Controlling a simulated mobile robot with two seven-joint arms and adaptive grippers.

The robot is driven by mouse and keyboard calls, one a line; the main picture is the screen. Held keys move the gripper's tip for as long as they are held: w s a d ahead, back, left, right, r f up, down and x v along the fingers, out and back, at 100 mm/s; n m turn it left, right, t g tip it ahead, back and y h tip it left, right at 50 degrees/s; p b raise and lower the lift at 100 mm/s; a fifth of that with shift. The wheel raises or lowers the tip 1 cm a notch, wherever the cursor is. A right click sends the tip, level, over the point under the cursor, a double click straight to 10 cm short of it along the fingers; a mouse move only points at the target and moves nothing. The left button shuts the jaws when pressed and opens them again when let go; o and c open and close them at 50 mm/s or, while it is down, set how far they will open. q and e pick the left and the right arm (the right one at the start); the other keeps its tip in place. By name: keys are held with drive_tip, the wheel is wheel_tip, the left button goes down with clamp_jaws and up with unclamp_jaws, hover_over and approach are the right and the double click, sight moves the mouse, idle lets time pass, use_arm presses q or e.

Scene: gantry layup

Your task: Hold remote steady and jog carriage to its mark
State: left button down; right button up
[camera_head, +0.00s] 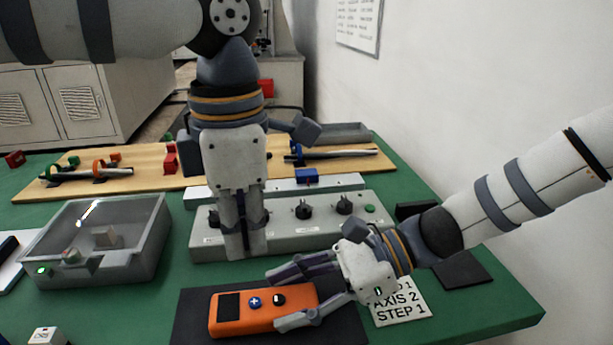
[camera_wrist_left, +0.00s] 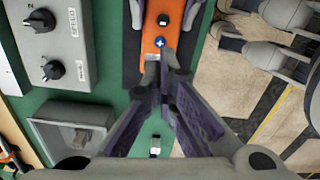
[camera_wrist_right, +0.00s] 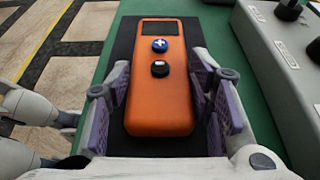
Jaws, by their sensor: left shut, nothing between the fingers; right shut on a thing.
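The orange remote (camera_head: 234,325) lies on a dark mat (camera_head: 190,325); it has a dark screen, a blue plus button (camera_head: 255,301) and a black button (camera_head: 279,298). My right gripper (camera_head: 285,298) is shut on the remote, with a finger along each long side, as the right wrist view (camera_wrist_right: 160,105) shows. My left gripper (camera_head: 245,256) is shut and empty, pointing down above and behind the remote; in the left wrist view its tips (camera_wrist_left: 155,68) appear just short of the plus button (camera_wrist_left: 160,43). A blue block (camera_head: 306,176) is behind the control box; I cannot tell whether it is the carriage.
A control box (camera_head: 285,245) with black knobs stands behind the remote. A clear-lidded box (camera_head: 100,235) is at left. A card (camera_head: 402,309) reading "AXIS 2 STEP 1" lies right of the mat. A wooden board (camera_head: 140,172) with rods is at the back.

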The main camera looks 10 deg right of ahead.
sight(250, 299)
idle(0.8)
use_arm(q)
drive_tip(key=w+a+m+t+h, duration=0.25)
drive_tip(key=w+m+t, duration=0.2)
drive_tip(key=m, duration=0.65)
drive_tip(key=s+m+h, duration=0.1)
drive_tip(key=m, duration=0.2)
drive_tip(key=s+d+r+m+t+h, duration=0.1)
drive_tip(key=m+h, duration=0.1)
drive_tip(key=m, duration=0.1)
drive_tip(key=s+m+h, duration=0.1)
drive_tip(key=s+m, duration=0.1)
drive_tip(key=m, duration=0.1)
drive_tip(key=shift+d+r+t+h, duration=0.25)
drive_tip(key=shift+d, duration=0.15)
drive_tip(key=shift+f, duration=4.4)
drive_tip(key=shift+f, duration=0.45)
